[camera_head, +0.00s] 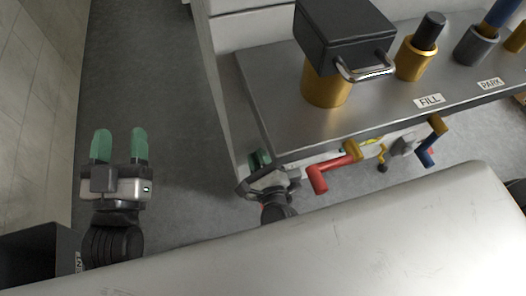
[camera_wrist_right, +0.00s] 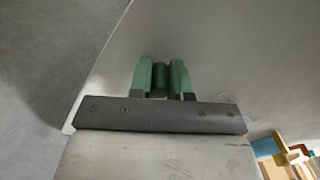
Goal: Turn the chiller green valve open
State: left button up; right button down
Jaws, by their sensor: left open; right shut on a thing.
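My right gripper (camera_head: 259,158) is at the left end of the metal bench's front edge. In the right wrist view its green fingers (camera_wrist_right: 161,74) are shut on a darker green upright piece, the green valve handle (camera_wrist_right: 160,77). Most of the valve is hidden by the fingers and the bench side, so its angle cannot be told. In the head view I cannot separate the valve from the fingertips. My left gripper (camera_head: 119,146) is open and empty over the floor at the left, well apart from the bench.
A red valve handle (camera_head: 318,179), a yellow handle (camera_head: 369,151) and a blue handle (camera_head: 427,158) stick out along the bench front. The metal bench (camera_head: 275,103) carries a black box (camera_head: 341,36) with a metal handle. The grey floor (camera_head: 150,60) at left is clear.

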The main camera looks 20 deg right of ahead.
aim_at(244, 158)
jog(key=a+f+n+p, duration=0.1)
jog(key=n, duration=0.2)
jog(key=f+n+p, duration=0.1)
jog(key=n, duration=0.2)
jog(key=a+f+n+p, duration=0.1)
jog(key=n, duration=0.3)
jog(key=shift+a+f, duration=0.2)
jog(key=shift+a, duration=0.15)
pick_arm(q)
jog(key=s+a+f+g+y, duration=0.2)
jog(key=s+f+g+y, duration=0.1)
jog(key=f+g, duration=0.6)
jog(key=shift+a+f+g, duration=0.35)
jog(key=shift+f+g, duration=0.05)
jog(key=shift+f, duration=0.35)
pick_arm(e)
jog(key=shift+f+n, duration=0.35)
jog(key=shift+n, duration=0.35)
jog(key=shift+f+n, duration=0.3)
jog(key=shift+n, duration=0.4)
pick_arm(q)
jog(key=shift+s+f, duration=0.1)
pick_arm(e)
jog(key=shift+f, duration=0.1)
jog(key=c, duration=1.1)
grip_release()
jog(key=shift+a, duration=0.1)
